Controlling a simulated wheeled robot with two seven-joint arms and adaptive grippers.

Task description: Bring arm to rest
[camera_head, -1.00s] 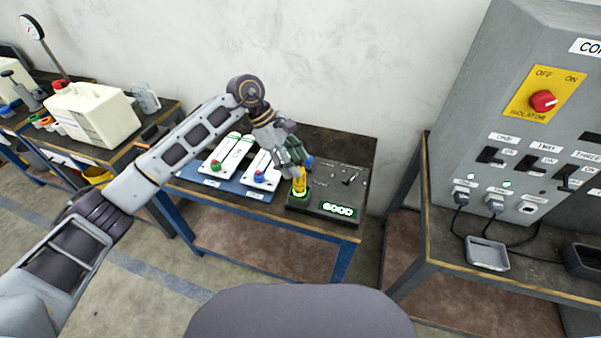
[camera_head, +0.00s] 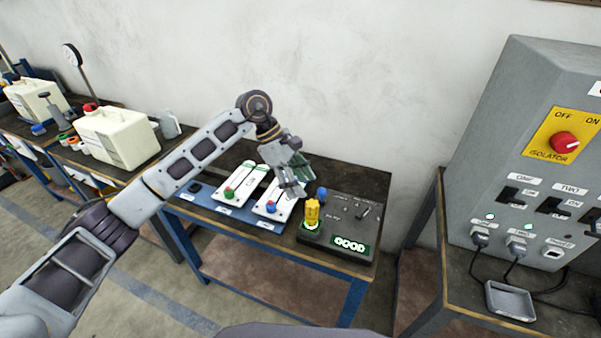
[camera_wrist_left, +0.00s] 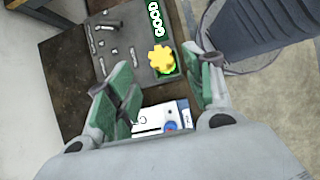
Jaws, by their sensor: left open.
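My left gripper (camera_head: 296,182) is open and empty above the workbench, over the right-hand white unit and to the left of the yellow part. In the left wrist view its green-padded fingers (camera_wrist_left: 165,92) are spread apart with nothing between them. The yellow knobbed part (camera_head: 312,213) stands upright on the dark test box (camera_head: 338,248), whose green display reads GOOD. The yellow part also shows in the left wrist view (camera_wrist_left: 160,59), clear of the fingers. My right gripper is in neither view.
Two white units (camera_head: 246,180) with green and blue knobs lie on a blue base left of the test box. A grey isolator cabinet (camera_head: 530,130) stands at right with plugged cables and a small tray (camera_head: 510,301). Cream canisters (camera_head: 118,137) stand on the left bench.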

